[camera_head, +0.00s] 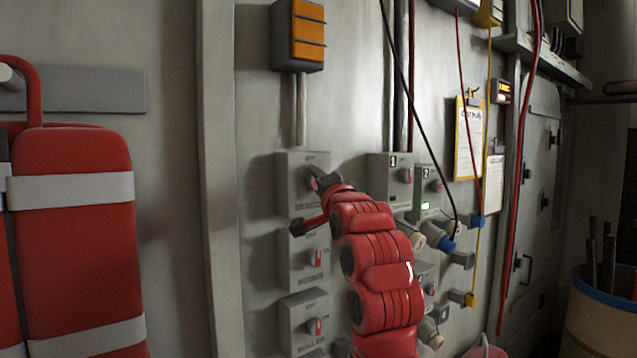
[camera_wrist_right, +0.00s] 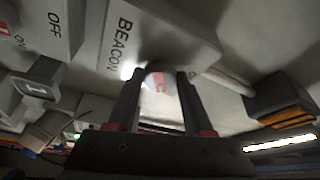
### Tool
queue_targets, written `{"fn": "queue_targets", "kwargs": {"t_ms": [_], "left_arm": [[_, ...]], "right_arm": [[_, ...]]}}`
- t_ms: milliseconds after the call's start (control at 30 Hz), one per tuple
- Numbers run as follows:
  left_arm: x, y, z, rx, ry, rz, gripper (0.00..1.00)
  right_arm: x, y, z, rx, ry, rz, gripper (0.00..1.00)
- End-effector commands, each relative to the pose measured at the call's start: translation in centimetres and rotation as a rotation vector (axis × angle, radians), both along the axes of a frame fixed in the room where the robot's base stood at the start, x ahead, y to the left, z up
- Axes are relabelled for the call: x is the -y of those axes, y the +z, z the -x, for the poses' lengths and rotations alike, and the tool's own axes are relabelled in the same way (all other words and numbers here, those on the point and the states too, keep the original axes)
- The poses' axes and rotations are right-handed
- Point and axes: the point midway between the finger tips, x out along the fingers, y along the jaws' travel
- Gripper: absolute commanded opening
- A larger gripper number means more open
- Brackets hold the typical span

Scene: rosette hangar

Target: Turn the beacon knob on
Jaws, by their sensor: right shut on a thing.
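The beacon box (camera_head: 291,172) is a grey switch box on the wall, the top one of a column. In the right wrist view its face reads BEACON (camera_wrist_right: 120,42). The beacon knob (camera_wrist_right: 160,82) is round and pale with a red mark, and it sits between the two fingers. My right gripper (camera_wrist_right: 160,92) is shut on it; in the head view the gripper (camera_head: 318,182) reaches the box front and mostly hides the knob. The knob's exact setting cannot be told. The orange beacon lamp (camera_head: 308,30) above shows no clear glow. My left gripper is not in view.
More switch boxes with red-marked knobs hang below, such as one (camera_head: 299,262) just under the beacon box. Boxes numbered 1 (camera_head: 379,170) and 2 (camera_head: 425,177) are to the right, with plugs and hanging cables. A red padded pack (camera_head: 75,220) is at left.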

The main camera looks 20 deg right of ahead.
Motion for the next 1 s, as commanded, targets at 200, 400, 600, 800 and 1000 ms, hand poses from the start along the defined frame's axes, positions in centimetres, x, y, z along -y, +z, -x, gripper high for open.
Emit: {"fn": "queue_targets", "kwargs": {"t_ms": [200, 400, 600, 800, 1000], "left_arm": [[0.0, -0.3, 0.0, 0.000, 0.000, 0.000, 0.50], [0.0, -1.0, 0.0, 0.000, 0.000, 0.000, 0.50], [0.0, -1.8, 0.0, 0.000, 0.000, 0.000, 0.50], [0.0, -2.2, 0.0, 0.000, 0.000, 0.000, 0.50], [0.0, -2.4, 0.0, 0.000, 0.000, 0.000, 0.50]], "right_arm": [[0.0, 0.3, 0.1, -0.064, -0.001, -0.189, 0.00], [0.0, 0.3, 0.1, -0.122, 0.000, -0.347, 0.00], [0.0, 0.3, 0.1, -0.165, 0.000, -0.465, 0.00], [0.1, 0.3, 0.1, -0.192, -0.001, -0.538, 0.00], [0.0, 0.4, 0.0, -0.204, 0.001, -0.570, 0.00]]}}
